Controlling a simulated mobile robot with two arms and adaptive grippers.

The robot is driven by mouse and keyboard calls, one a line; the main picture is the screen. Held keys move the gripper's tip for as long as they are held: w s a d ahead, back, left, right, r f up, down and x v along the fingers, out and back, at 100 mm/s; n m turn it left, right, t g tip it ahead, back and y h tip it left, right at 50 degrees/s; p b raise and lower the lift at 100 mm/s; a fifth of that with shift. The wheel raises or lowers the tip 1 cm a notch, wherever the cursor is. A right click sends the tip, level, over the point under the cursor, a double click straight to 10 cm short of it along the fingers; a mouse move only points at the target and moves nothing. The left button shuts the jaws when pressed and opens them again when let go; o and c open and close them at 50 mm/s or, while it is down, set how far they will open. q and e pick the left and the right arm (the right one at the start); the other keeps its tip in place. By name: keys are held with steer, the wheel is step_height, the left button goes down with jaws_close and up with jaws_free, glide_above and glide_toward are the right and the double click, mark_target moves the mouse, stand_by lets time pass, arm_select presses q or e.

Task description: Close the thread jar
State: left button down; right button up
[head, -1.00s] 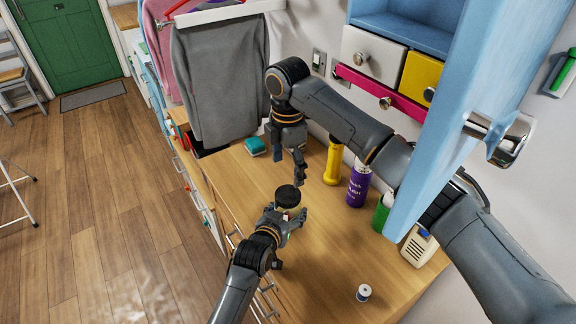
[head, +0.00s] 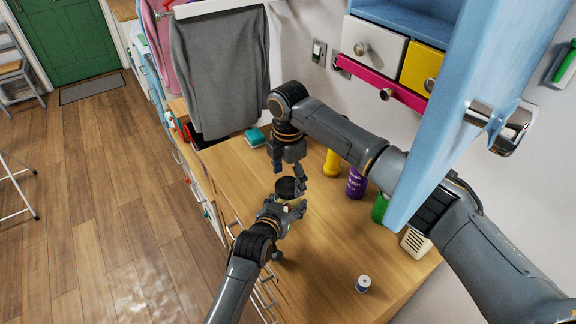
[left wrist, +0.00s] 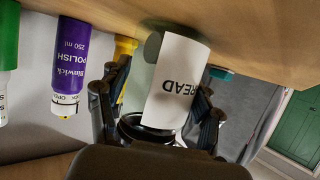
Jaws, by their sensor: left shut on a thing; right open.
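The thread jar is a clear jar with a white label reading "READ" (left wrist: 180,85), upright on the counter in the left wrist view, which looks upside down. Its black lid (head: 287,187) sits at the jar's mouth; I cannot tell whether it is seated. My left gripper (head: 284,208) is shut around the jar, with fingers on both sides in the left wrist view (left wrist: 160,115). My right gripper (head: 291,178) is open, pointing down just above and beside the lid. Contact with the lid cannot be told.
A yellow bottle (head: 332,161), a purple polish bottle (head: 356,183) and a green bottle (head: 380,207) stand along the wall. A thread spool (head: 363,284) is at the front right. A teal item (head: 255,137) lies at the back. A blue cabinet (head: 450,120) overhangs the right side.

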steer(key=shift+f, duration=0.7)
steer(key=c, duration=1.2)
steer(key=m, duration=0.5)
steer(key=shift+s+a, duration=0.1)
steer(key=shift+c, duration=0.2)
steer(key=m, duration=0.4)
steer(key=shift+f+m, duration=0.1)
steer(key=shift+m, duration=0.2)
steer(key=m, duration=0.6)
steer(key=shift+m, duration=0.4)
steer(key=m, duration=0.4)
steer(key=shift+m, duration=0.4)
steer(key=o, duration=1.4)
steer(key=shift+c, duration=0.2)
